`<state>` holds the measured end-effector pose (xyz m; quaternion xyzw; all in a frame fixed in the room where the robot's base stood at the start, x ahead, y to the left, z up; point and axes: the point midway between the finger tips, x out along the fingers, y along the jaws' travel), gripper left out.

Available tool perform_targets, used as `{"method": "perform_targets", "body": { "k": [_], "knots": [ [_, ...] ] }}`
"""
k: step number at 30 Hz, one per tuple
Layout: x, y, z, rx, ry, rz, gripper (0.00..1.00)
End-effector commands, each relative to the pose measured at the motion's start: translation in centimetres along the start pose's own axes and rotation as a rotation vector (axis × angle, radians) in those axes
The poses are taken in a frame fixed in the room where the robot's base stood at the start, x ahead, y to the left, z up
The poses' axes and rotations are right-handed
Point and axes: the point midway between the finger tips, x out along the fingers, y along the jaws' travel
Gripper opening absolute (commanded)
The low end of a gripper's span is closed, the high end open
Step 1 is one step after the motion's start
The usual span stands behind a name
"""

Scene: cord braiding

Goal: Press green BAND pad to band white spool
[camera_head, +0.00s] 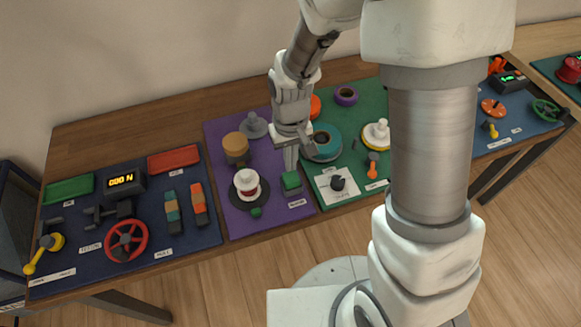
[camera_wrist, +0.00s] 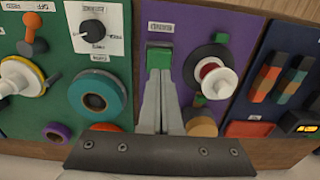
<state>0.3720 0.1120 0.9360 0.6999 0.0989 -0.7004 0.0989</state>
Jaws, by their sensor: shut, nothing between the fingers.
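The green BAND pad (camera_head: 292,183) is a small block on the purple mat, and it also shows in the wrist view (camera_wrist: 159,56). My gripper (camera_head: 289,168) is shut and empty, with its fingers pointing down at the pad. In the wrist view the fingertips (camera_wrist: 160,72) overlap the pad's edge; I cannot tell whether they touch it. The white spool (camera_head: 247,181) stands upright on a dark round base left of the pad. It has a red ring around its middle, and in the wrist view the spool (camera_wrist: 220,82) is right of the fingers.
An orange-brown cylinder (camera_head: 236,146) and a grey spool-like piece (camera_head: 253,125) stand behind the spool. A teal ring (camera_head: 323,142) and a black dial on a white plate (camera_head: 338,183) are on the green mat to the right. A blue mat (camera_head: 190,240) with other controls lies left.

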Motion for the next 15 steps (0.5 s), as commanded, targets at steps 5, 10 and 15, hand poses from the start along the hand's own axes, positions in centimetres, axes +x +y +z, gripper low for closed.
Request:
{"method": "perform_targets", "body": {
  "k": [5,10,15],
  "knots": [
    [2.6,0.0,0.0,0.0,-0.002,0.0,0.0],
    [3.7,0.0,0.0,0.0,0.0,0.0,0.0],
    [3.9,0.0,0.0,0.001,0.001,0.0,0.0]
  ]
}}
